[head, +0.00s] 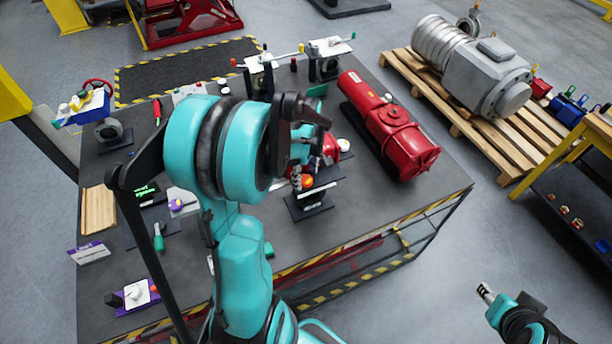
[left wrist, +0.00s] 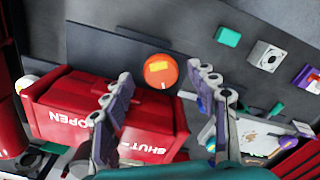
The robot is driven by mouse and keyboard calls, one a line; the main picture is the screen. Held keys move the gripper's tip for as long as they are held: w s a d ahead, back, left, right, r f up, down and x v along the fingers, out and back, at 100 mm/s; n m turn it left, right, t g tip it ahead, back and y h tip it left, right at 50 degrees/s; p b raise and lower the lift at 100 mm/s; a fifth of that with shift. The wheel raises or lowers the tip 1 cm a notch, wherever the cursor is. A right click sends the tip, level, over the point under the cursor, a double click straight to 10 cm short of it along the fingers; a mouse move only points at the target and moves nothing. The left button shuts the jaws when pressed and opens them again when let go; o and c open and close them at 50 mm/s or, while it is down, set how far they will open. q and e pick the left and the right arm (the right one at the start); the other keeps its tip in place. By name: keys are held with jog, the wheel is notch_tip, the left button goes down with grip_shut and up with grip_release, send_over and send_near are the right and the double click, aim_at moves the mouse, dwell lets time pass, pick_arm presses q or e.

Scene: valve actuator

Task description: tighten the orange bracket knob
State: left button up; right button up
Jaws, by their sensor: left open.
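The orange bracket knob (left wrist: 161,71) is a round disc with a yellow mark, beside the red block lettered OPEN and SHUT (left wrist: 75,110) in the left wrist view. In the head view the orange knob (head: 307,182) sits on a small dark stand on the bench, just below my left gripper (head: 309,150). In the left wrist view my left gripper (left wrist: 161,76) is open, its fingertips on either side of the knob with gaps visible. How far the tips are from it in depth is unclear. My right gripper (head: 486,292) is at lower right, away from the bench; its fingers are too small to judge.
A red cylindrical actuator (head: 388,125) lies on the bench right of the knob. Small fixtures and tools fill the bench's left side and back edge. A grey motor (head: 480,75) rests on a wooden pallet (head: 440,97). The bench's front right area (head: 400,205) is clear.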

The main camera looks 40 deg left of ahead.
pick_arm(q)
jog(key=shift+d+f, duration=0.1)
jog(key=shift+f, duration=0.45)
jog(key=c, duration=1.2)
jog(key=shift+o, duration=0.2)
jog(key=shift+m+b, duration=0.8)
jog(key=shift+m, duration=0.5)
jog(key=shift+s+m+b, duration=0.1)
jog(key=shift+m+b, duration=0.55)
jog(key=shift+m, duration=0.85)
jog(key=o, duration=1.2)
jog(key=shift+c, duration=0.2)
